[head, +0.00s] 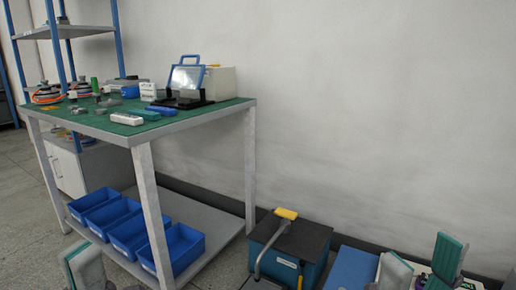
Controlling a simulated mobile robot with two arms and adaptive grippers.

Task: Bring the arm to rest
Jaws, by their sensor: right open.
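My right gripper (420,250) is at the bottom right of the head view, its two grey fingers with teal pads spread apart. Nothing shows between them. It is low, to the right of the workbench and in front of the wall. My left gripper (86,265) shows only in part at the bottom left edge, in front of the bench's lower shelf. One grey and teal finger is visible and the rest is cut off by the frame, so its opening cannot be judged.
A workbench (200,118) with a green top carries motor parts, tools and a blue-framed case (187,77). Several blue bins (185,249) sit on its lower shelf (218,228). A blue-and-black box (290,240) with a yellow-handled lever stands on the floor. Wall space at right is clear.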

